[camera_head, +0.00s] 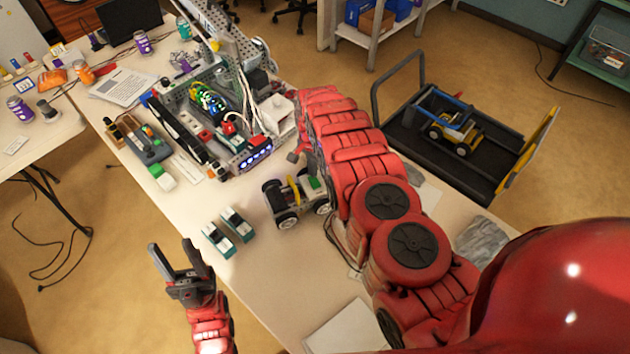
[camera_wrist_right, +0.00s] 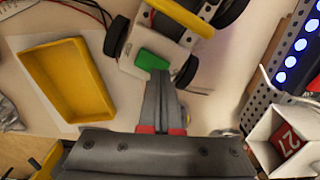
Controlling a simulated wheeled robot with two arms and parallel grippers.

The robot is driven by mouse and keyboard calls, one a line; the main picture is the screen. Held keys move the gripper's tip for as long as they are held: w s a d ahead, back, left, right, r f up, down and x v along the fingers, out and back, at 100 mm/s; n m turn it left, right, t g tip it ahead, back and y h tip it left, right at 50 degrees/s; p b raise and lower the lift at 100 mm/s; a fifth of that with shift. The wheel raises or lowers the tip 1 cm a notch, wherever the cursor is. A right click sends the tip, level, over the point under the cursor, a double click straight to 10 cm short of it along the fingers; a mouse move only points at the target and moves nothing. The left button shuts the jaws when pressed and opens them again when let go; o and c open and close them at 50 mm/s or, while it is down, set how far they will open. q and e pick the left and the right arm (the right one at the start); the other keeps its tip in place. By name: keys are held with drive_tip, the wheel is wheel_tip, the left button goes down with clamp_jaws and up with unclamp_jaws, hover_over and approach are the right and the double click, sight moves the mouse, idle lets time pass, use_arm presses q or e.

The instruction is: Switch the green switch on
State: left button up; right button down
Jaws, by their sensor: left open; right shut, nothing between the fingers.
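A small wheeled robot car (camera_head: 284,198) with dark wheels and a yellow bar stands on the table. A green switch (camera_wrist_right: 152,60) sits on its white body in the right wrist view; a green patch on the car (camera_head: 314,183) also shows in the head view, beside my right arm. My right gripper (camera_wrist_right: 163,76) is shut and empty, its fingertips right at the green switch's lower edge; I cannot tell whether they touch. I cannot tell the switch's position. My left gripper (camera_head: 171,250) is open and empty, near the table's left edge.
A metal-framed robot (camera_head: 257,155) with blue lights stands close to the car. Two teal-and-white blocks (camera_head: 227,231) lie to its left. A yellow tray (camera_wrist_right: 68,78) lies beside the car in the wrist view. The table's near part is mostly clear.

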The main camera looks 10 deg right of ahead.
drive_tip(key=shift+f+b, duration=0.6)
drive_tip(key=shift+f, duration=0.2)
drive_tip(key=shift+r, duration=0.15)
wheel_tip(320, 180, up, 3)
drive_tip(key=shift+f+p, duration=0.1)
drive_tip(key=shift+p, duration=1)
drive_tip(key=shift+r+p, duration=1.05)
drive_tip(key=shift+r, duration=1)
